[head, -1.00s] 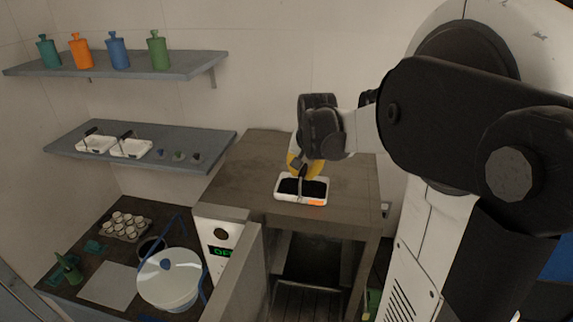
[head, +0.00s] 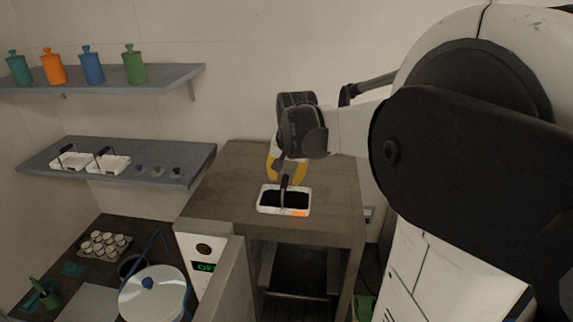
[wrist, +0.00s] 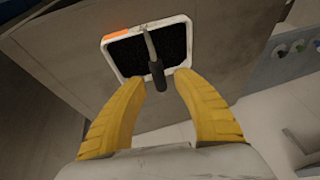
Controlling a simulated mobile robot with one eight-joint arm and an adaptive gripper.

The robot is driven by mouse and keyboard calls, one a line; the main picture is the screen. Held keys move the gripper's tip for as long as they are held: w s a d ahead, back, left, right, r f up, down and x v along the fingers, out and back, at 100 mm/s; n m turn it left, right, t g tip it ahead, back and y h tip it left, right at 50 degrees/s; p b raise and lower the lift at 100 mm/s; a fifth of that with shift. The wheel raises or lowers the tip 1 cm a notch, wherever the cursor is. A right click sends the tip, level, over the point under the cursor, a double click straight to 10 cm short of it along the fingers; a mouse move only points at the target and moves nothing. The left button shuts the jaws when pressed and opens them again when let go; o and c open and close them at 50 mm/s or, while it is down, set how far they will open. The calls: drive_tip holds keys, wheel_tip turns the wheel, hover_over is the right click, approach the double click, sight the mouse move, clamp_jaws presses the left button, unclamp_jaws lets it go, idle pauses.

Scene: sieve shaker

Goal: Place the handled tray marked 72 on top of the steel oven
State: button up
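A white tray (head: 262,207) with dark contents, an orange mark and an upright dark handle (head: 284,186) sits on the flat top of the steel oven (head: 225,185). Its number cannot be read. My gripper (head: 286,178) is just above the tray, its yellow fingers apart on either side of the handle. In the wrist view the tray (wrist: 107,54) lies beyond my open gripper (wrist: 158,82), and the handle (wrist: 156,75) stands between the fingertips with gaps on both sides. The oven front is open below the top, with a lit panel (head: 204,267) at its left.
Two similar white trays with handles (head: 68,162) (head: 108,164) stand on the lower wall shelf (head: 190,165) beside small knobs. Coloured bottles (head: 92,66) line the upper shelf. A lidded white pot (head: 150,300) and a rack of cups (head: 103,243) are on the counter at lower left.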

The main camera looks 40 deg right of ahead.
drive_tip(key=a+v, duration=0.1)
drive_tip(key=v, duration=0.8)
drive_tip(key=s+a+f+n+t, duration=0.1)
drive_tip(key=s+a+f+n, duration=0.2)
drive_tip(key=a, duration=0.4)
drive_tip(key=s+a+f+n+t+y, duration=0.1)
drive_tip(key=s+a+f+n, duration=0.2)
drive_tip(key=a, duration=0.5)
drive_tip(key=s+a+f+n+t+y, duration=0.1)
drive_tip(key=s+a+f+n, duration=0.3)
drive_tip(key=a, duration=0.4)
drive_tip(key=shift+s+f+b, duration=0.3)
drive_tip(key=shift+s+b, duration=0.15)
drive_tip(key=shift+s, duration=0.25)
drive_tip(key=shift+a, duration=0.1)
